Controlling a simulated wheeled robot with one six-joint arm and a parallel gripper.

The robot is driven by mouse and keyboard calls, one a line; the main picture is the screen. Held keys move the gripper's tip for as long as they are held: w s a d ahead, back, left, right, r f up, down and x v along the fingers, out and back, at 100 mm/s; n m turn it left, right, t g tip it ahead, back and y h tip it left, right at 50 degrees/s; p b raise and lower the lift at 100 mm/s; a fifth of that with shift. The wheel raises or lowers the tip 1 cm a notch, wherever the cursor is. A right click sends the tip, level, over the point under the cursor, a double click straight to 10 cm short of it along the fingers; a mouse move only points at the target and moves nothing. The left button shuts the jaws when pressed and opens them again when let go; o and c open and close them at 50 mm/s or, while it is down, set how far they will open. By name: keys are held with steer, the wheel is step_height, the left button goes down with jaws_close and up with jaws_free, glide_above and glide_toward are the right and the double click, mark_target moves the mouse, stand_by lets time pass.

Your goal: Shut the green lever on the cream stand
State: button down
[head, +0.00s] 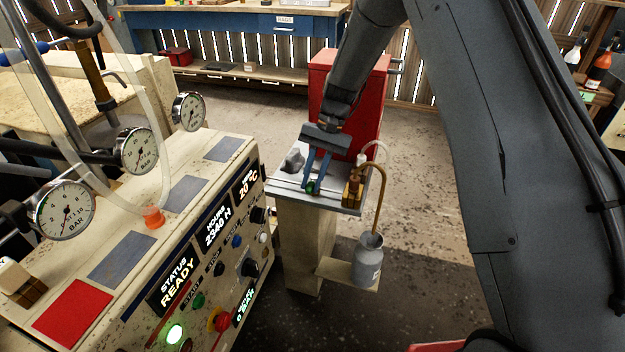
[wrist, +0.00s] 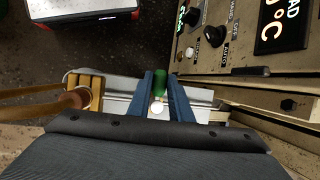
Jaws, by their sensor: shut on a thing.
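The cream stand (head: 303,245) stands right of the control console, with a grey metal top. My gripper (head: 315,180) reaches down over the stand top, its blue fingers closed around the green lever (head: 310,188). In the wrist view, the green lever (wrist: 160,84) shows between the two blue fingers of my gripper (wrist: 166,90), with a round white end (wrist: 158,108) close to it. The fingers hide most of the lever, so its exact angle cannot be told.
A brass block (head: 353,190) with a curved copper pipe sits just right of my gripper. A grey can (head: 368,262) stands on a low shelf. The console (head: 210,225) with gauges is close on the left. A red cabinet (head: 370,105) stands behind.

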steer(key=shift+s, duration=0.1)
steer(key=c, duration=1.6)
jaws_free()
steer(key=shift+r, duration=0.1)
steer(key=shift+v, duration=3.85)
